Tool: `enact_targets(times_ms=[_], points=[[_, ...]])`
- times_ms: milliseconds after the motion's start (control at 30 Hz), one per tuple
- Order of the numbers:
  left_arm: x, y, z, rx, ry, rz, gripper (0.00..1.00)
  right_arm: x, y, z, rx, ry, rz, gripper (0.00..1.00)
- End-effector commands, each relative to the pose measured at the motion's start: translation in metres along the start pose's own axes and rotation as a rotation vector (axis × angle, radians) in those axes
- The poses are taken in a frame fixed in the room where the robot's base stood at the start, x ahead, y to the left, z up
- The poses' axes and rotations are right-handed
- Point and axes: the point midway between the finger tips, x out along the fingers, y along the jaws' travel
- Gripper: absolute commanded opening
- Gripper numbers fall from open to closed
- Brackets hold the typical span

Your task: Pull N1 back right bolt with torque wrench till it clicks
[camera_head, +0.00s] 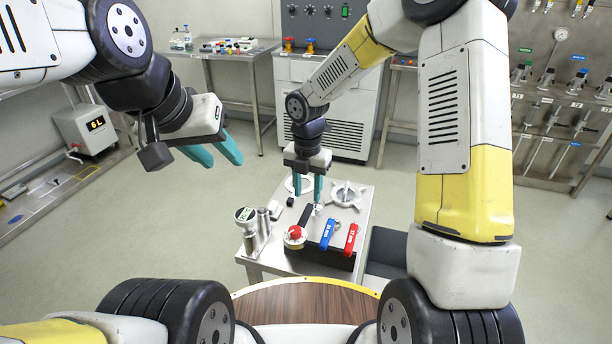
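My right gripper (308,188), with teal fingers, points down over the small steel cart (285,262). Its fingers are apart, and I see nothing clearly held between them. Just below is a dark bar (305,215) with a small bright metal part beside it; I cannot tell whether it is the torque wrench. A pale, star-shaped metal fitting (346,194) lies right of this gripper, and a white ring (291,184) lies partly behind its fingers. My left gripper (213,153) is open and empty above the floor, left of the cart. I cannot make out N1 or its back right bolt.
Blue-handled (330,234) and red-handled (351,239) tools stand in a black holder at the cart's front. Floor left of the cart is clear.

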Motion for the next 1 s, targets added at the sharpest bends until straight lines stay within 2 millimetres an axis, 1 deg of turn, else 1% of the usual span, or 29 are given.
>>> enact_targets(times_ms=[33, 100, 267, 500, 633, 800, 1000], points=[[0.000, 0.000, 0.000, 0.000, 0.000, 0.000, 0.39, 0.006, 0.004, -0.001, -0.037, 0.009, -0.001, 0.40], [0.000, 0.000, 0.000, 0.000, 0.000, 0.000, 0.39, 0.012, 0.006, -0.002, -0.067, 0.013, -0.002, 0.40], [0.000, 0.000, 0.000, 0.000, 0.000, 0.000, 0.39, 0.027, 0.006, -0.003, -0.077, 0.016, -0.003, 0.40], [0.000, 0.000, 0.000, 0.000, 0.000, 0.000, 0.39, 0.067, 0.006, -0.003, -0.076, 0.016, -0.003, 0.40], [0.000, 0.000, 0.000, 0.000, 0.000, 0.000, 0.39, 0.085, 0.006, -0.003, -0.074, 0.015, -0.003, 0.40], [0.000, 0.000, 0.000, 0.000, 0.000, 0.000, 0.39, 0.098, 0.006, -0.003, -0.072, 0.013, -0.001, 0.40], [0.000, 0.000, 0.000, 0.000, 0.000, 0.000, 0.39, 0.101, 0.006, -0.002, -0.072, 0.012, -0.001, 0.40]])
